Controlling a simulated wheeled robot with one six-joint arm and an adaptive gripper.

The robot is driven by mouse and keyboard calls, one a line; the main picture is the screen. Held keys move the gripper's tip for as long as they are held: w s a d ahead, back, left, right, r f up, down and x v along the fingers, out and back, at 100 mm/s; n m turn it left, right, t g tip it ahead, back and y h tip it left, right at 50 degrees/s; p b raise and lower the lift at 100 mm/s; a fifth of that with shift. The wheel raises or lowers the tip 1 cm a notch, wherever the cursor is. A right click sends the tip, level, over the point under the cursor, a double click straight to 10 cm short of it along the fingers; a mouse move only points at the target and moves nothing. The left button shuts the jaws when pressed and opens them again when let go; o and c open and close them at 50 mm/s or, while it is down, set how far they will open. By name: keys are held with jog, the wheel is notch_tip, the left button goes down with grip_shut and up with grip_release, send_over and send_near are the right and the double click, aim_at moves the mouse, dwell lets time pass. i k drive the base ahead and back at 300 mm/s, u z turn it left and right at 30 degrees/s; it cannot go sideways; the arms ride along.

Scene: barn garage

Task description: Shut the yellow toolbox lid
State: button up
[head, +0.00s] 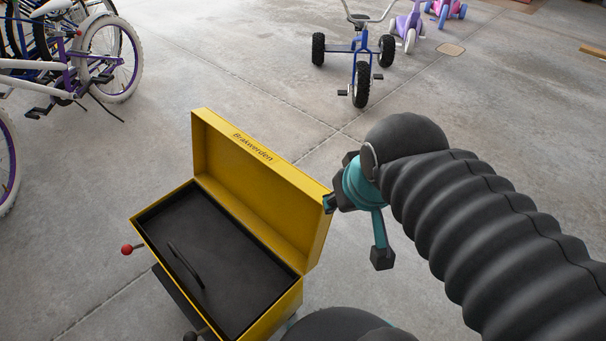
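The yellow toolbox (283,309) stands in the lower middle of the head view, with a black inner tray and a thin black handle (186,266) in it. Its yellow lid (255,185) is raised, standing up along the far right edge of the box, with dark lettering near the top. My gripper (352,228) is at the right end of the lid, its fingers spread wide with nothing between them. One finger is close to the lid's right corner; I cannot tell whether it touches. The other finger hangs apart, right of the box.
A red-knobbed lever (127,249) sticks out left of the toolbox. Bicycles (95,60) stand at the upper left. A blue tricycle (360,65) and a purple ride-on toy (408,28) stand at the back. The concrete floor (250,75) between them is clear.

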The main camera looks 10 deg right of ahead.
aim_at(282, 203)
jog(key=z, duration=1.4)
jog(key=i, duration=1.9)
jog(key=u, duration=3.35)
jog(key=k, duration=0.3)
jog(key=u, duration=0.9)
